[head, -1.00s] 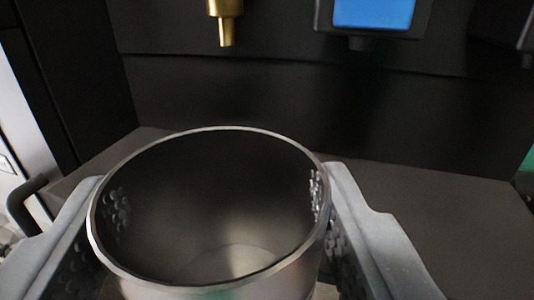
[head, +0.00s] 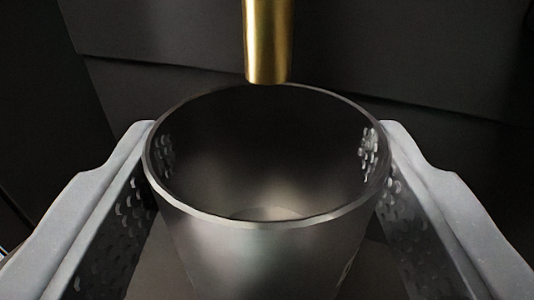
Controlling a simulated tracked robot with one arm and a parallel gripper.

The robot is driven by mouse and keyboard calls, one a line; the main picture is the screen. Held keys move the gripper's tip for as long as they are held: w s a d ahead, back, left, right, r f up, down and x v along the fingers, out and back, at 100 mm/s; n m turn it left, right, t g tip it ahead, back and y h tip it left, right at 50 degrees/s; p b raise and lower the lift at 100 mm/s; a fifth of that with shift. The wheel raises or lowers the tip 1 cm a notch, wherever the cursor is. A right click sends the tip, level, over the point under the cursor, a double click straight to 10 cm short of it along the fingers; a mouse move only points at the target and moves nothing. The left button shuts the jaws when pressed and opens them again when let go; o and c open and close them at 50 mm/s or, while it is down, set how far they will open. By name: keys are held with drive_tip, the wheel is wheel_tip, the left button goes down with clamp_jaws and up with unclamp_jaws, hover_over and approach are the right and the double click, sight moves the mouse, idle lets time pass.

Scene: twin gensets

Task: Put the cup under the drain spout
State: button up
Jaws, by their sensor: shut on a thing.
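The cup (head: 265,245) is an open-topped metal cup, upright and empty inside as far as I see. My gripper (head: 267,160) is shut on it, with one grey finger on each side of its wall. The brass drain spout (head: 267,40) hangs down from the top of the view. Its lower end overlaps the far rim of the cup in the picture. I cannot tell the exact height gap between them. The cup's base is hidden by its front wall, so I cannot tell whether it touches the surface below.
A dark panel (head: 420,60) with a seam stands behind the cup and spout. A dark flat surface (head: 375,275) shows below the cup. Dark space lies at the left edge.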

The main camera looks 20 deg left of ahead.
sight(267, 197)
drive_tip(key=shift+x, duration=0.8)
drive_tip(key=shift+f+p, duration=0.65)
drive_tip(key=shift+f, duration=1.15)
drive_tip(key=o, duration=1.1)
